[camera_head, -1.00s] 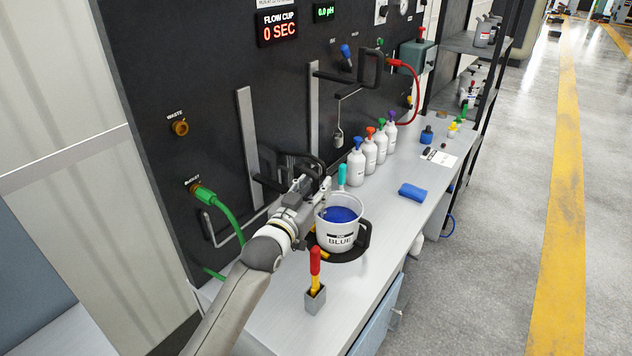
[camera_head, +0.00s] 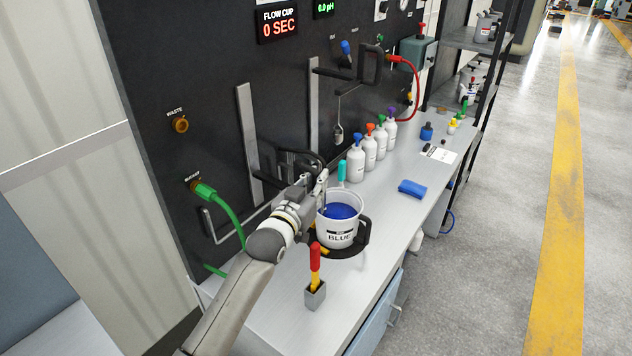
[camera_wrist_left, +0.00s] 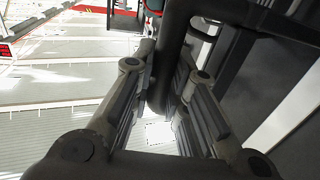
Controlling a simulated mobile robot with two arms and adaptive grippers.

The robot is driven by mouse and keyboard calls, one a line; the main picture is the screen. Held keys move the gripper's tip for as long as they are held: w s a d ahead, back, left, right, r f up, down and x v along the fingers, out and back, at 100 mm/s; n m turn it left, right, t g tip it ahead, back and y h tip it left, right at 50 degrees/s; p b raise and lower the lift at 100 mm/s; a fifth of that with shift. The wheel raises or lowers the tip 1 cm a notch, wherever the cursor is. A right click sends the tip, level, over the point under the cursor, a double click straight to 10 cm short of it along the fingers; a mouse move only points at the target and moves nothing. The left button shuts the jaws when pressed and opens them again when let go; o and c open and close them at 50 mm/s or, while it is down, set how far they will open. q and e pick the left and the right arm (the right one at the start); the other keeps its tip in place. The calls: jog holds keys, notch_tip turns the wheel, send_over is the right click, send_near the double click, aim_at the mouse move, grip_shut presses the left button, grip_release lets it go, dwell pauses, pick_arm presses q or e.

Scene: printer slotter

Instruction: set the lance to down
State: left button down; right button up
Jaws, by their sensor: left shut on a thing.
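A black lance handle and carriage (camera_head: 272,172) sit low on the left metal rail (camera_head: 248,130) of the dark wall panel. In the head view my left gripper (camera_head: 321,182) is at this handle, just above and behind the rim of a white bucket (camera_head: 338,232) labelled BLUE. The left wrist view shows a dark bar (camera_wrist_left: 172,62) between the two fingers, and the gripper (camera_wrist_left: 160,110) is shut on it. The handle is partly hidden behind the gripper. My right gripper is not in view.
A second black handle (camera_head: 360,68) sits high on the right rail (camera_head: 314,105). Several white bottles (camera_head: 356,163) stand behind the bucket. A red-handled tool (camera_head: 315,262) stands in a grey holder at the front. A blue cloth (camera_head: 412,188) lies on the bench (camera_head: 385,225).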

pick_arm(q)
notch_tip(320, 180, down, 4)
jog(key=b, duration=0.3)
jog(key=shift+f, duration=0.25)
jog(key=c, duration=1.4)
grip_release()
jog(key=shift+r, duration=0.1)
jog(key=v, duration=1.2)
